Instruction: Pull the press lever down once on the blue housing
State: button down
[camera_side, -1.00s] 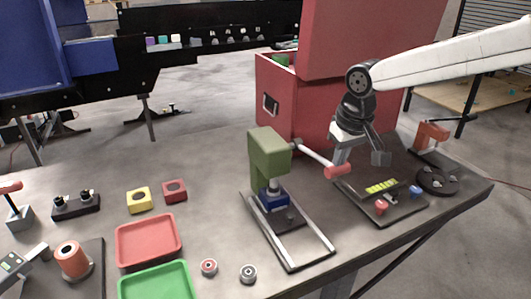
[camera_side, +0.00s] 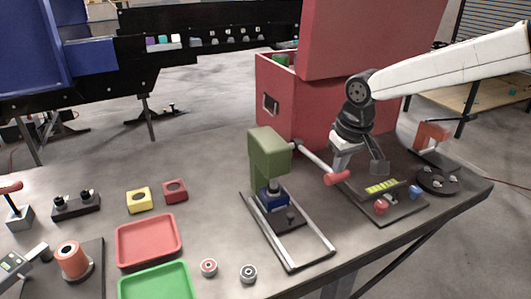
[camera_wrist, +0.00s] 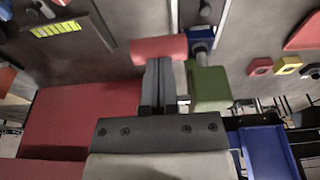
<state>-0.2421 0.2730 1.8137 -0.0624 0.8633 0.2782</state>
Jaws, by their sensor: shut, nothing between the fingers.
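The green press (camera_side: 268,148) stands on a dark base with a light rail frame. The blue housing (camera_side: 273,202) sits upright under its ram; it also shows in the wrist view (camera_wrist: 203,36). The press lever (camera_side: 314,160) slopes down to the right and ends in a red handle (camera_side: 338,178). In the wrist view the red handle (camera_wrist: 158,49) lies across my fingertips. My gripper (camera_side: 338,168) is shut and empty, its fingertips on or just above the handle. Contact is hard to tell, and the arm partly hides the fingers in the side view.
A red case (camera_side: 290,105) with its lid up stands behind. A dark board with yellow-green cells (camera_side: 382,187) lies right of the lever. A red tray (camera_side: 149,240), a green tray (camera_side: 154,283) and two small rollers are at the front left.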

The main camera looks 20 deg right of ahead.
aim_at(340, 175)
jog(key=shift+f, duration=0.9)
jog(key=shift+w+f, duration=0.1)
jog(key=shift+f, duration=0.5)
jog(key=shift+s+f, duration=0.2)
jog(key=shift+f, duration=0.7)
dwell(2.0)
jog(key=shift+r, duration=0.1)
